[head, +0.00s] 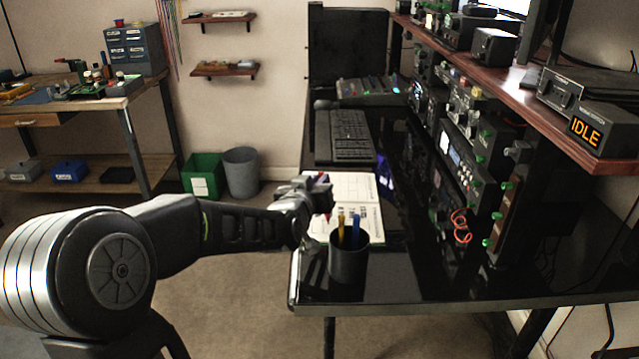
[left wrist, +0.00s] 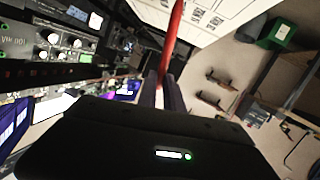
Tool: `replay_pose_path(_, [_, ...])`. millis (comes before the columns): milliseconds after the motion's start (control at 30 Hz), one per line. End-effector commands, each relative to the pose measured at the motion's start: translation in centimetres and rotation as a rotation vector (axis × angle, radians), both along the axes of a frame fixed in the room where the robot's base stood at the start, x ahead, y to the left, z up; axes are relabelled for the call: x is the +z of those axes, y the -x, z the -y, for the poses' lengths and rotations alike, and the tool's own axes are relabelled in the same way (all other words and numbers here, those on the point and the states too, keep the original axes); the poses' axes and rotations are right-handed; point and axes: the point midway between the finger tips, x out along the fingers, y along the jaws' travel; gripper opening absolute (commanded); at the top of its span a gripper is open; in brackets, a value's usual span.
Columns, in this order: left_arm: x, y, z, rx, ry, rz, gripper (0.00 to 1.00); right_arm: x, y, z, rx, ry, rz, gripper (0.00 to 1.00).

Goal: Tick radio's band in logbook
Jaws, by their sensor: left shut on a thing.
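The logbook (head: 357,188) lies open on the black desk, with printed pages; it also shows at the top of the left wrist view (left wrist: 240,12). My left gripper (head: 322,194) is over the near-left part of the logbook, partly covering it. In the left wrist view its fingers (left wrist: 165,92) are shut on a red pen (left wrist: 174,38), which reaches toward the page. I cannot tell whether the tip touches the paper. Radio gear (head: 462,160) with lit displays and green knobs stands along the right; its readings are too small to read. My right gripper is out of view.
A dark pen cup (head: 348,262) with a yellow and a blue pen stands near the desk's front corner, close to my left gripper. A keyboard (head: 345,135) lies behind the logbook. A box reading IDLE (head: 602,130) sits on the shelf.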

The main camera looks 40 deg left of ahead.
Motion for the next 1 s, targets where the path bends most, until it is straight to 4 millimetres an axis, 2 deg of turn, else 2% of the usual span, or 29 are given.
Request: replay_pose_path(1000, [-0.2, 0.5, -0.1, 0.000, 0.000, -0.001, 0.00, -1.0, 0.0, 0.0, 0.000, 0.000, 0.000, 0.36])
